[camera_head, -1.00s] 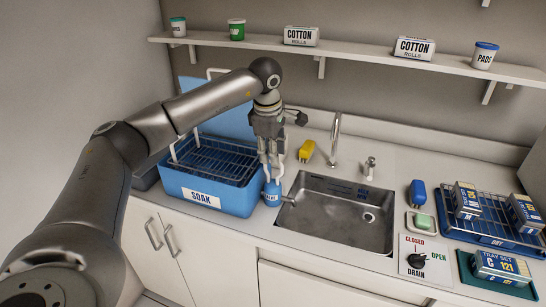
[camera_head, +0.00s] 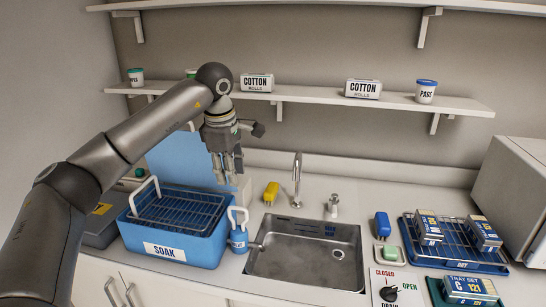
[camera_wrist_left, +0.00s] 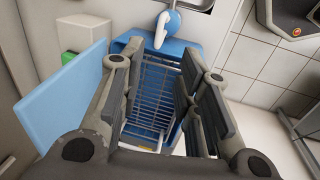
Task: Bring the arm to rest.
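My left gripper (camera_head: 229,180) is raised above the counter between the blue soak tub (camera_head: 128,232) and the sink, fingers pointing down. In the left wrist view its fingers (camera_wrist_left: 160,80) are spread apart with nothing between them. The tub with its wire basket (camera_wrist_left: 150,95) lies below the fingers there. A blue bottle with a white handle-like top (camera_head: 238,238) stands on the counter at the tub's right side, apart from the gripper. My right gripper is not in view.
The sink (camera_head: 307,265) with its tap (camera_head: 297,180) is right of the tub. A yellow block (camera_head: 271,193) sits behind it. A blue drying rack (camera_head: 453,257) with tray sets is at the right. A shelf (camera_head: 300,96) with cotton boxes runs above.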

